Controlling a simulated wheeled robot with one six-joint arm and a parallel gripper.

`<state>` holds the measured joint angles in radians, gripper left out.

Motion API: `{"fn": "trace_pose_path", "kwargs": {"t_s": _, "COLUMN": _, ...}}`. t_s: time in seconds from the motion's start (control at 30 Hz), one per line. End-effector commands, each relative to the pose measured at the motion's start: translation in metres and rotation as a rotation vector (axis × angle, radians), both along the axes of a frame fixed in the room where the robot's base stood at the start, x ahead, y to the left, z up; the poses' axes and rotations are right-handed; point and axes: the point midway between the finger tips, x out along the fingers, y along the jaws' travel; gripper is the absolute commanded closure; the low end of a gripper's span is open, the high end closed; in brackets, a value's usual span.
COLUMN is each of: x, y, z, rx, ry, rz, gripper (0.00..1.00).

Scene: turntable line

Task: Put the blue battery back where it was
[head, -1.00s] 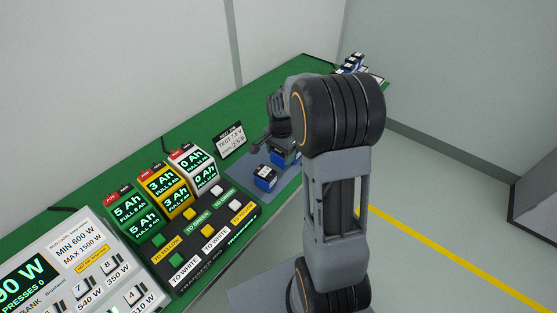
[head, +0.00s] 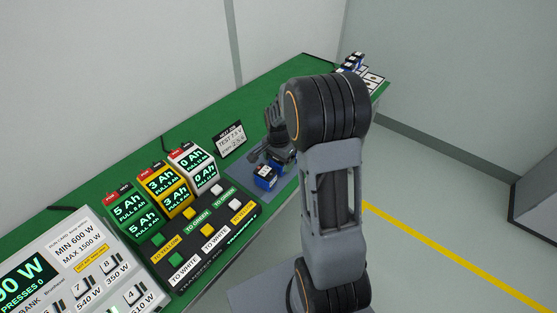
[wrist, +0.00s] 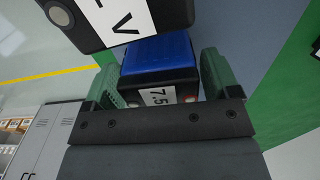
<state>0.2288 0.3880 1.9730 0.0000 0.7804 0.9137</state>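A blue battery (wrist: 158,52) with dark ends and a white "7.5" label sits between the two green fingers of my gripper (wrist: 158,75) in the wrist view. The fingers lie close along both its sides; whether they press on it I cannot tell.
A dark block (wrist: 130,22) with a label ending in "V" is close by in the wrist view. A test card (head: 230,140), the transfer panel (head: 208,232) and a power panel (head: 85,262) are to the left.

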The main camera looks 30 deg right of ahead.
Motion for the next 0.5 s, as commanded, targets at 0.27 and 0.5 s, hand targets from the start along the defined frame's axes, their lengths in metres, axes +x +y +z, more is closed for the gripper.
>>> {"fn": "trace_pose_path", "kwargs": {"t_s": 0.27, "x": 0.000, "y": 0.000, "z": 0.000, "rx": 0.000, "ry": 0.000, "rz": 0.000, "gripper": 0.09}}
{"fn": "trace_pose_path", "kwargs": {"t_s": 0.5, "x": 0.001, "y": 0.000, "z": 0.018, "rx": -0.001, "ry": -0.004, "rz": 0.000, "gripper": 0.09}}
